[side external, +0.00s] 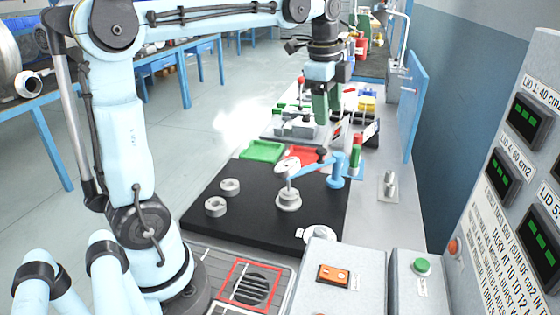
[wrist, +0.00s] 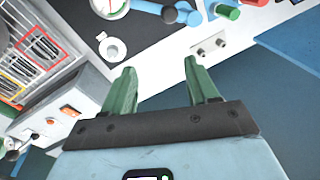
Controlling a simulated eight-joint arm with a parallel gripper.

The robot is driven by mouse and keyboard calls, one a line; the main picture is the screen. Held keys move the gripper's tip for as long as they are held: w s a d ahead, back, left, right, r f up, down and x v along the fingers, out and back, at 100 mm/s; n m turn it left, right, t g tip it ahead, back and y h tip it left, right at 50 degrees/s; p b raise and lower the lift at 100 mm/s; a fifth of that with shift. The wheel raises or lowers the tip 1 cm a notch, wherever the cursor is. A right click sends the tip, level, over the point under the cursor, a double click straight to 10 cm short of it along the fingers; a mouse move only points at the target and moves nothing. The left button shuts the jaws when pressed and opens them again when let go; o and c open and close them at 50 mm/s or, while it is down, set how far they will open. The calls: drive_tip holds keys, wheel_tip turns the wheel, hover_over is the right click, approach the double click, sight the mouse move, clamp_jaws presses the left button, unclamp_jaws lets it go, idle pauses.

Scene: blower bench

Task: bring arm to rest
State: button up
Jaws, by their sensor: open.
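My arm stands at the left of the side view and reaches across the top of the picture. My gripper (side external: 325,112) hangs from it with green fingers pointing down, above the bench beyond the black mat (side external: 240,215). In the wrist view my gripper (wrist: 160,68) shows two green fingers spread apart, with nothing between them. It looks clear of the things on the bench, though its exact height is hard to tell.
Grey rings (side external: 230,187) and a light-blue jointed fixture (side external: 312,167) are on the mat. Green (side external: 262,151) and red (side external: 305,154) trays lie behind. A switch box (side external: 334,280) stands in front; a display panel (side external: 520,170) and blue door (side external: 414,105) are at right.

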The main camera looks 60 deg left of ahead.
drive_tip(key=s+d+f+n+t, duration=0.5)
drive_tip(key=s+d+f+n, duration=0.4)
drive_tip(key=s+f+n, duration=0.1)
drive_tip(key=shift+s+d+n, duration=0.2)
drive_tip(key=shift+s+n, duration=0.4)
drive_tip(key=shift+n, duration=0.6)
drive_tip(key=shift+r, duration=0.1)
drive_tip(key=o, duration=0.3)
drive_tip(key=shift+a+r, duration=0.1)
drive_tip(key=o, duration=0.5)
drive_tip(key=a+r+n+g, duration=0.1)
drive_tip(key=a+r, duration=0.1)
drive_tip(key=w+a+r+n, duration=0.1)
drive_tip(key=a+r+n, duration=0.1)
drive_tip(key=a, duration=0.1)
drive_tip(key=w+a+r+n+g, duration=0.1)
drive_tip(key=a+r, duration=0.1)
drive_tip(key=a, duration=0.1)
drive_tip(key=shift+w+r+n+g, duration=0.1)
drive_tip(key=shift+r+n+g, duration=0.2)
drive_tip(key=a+r+n+g+h, duration=0.2)
drive_tip(key=a+r+n, duration=0.35)
drive_tip(key=a, duration=0.35)
drive_tip(key=shift+m, duration=0.55)
drive_tip(key=x, duration=0.8)
drive_tip(key=shift+d+f, duration=0.3)
drive_tip(key=shift+f, duration=0.15)
